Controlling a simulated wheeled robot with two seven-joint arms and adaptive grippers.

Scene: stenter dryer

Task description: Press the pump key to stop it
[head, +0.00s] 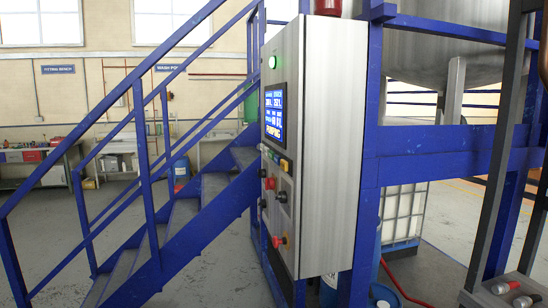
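A grey metal control cabinet (325,150) stands in the middle, mounted on blue posts, its control face turned to the left and seen at a steep angle. The face carries a lit screen (274,115) with white figures and a yellow line that seems to read "PUMPING". A green lamp (272,62) glows above it. Below are a yellow button (284,165), a red button (270,183), dark knobs (282,197) and a red-and-yellow switch (279,241). Key labels are too small to read, so I cannot tell which is the pump key. Neither gripper is in view.
Blue stairs with handrails (150,190) rise close to the left of the cabinet face. A steel vessel (430,55) and a caged white tank (404,213) stand behind at right. Dark uprights (500,150) stand at the right. Grey floor (215,275) is open in front.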

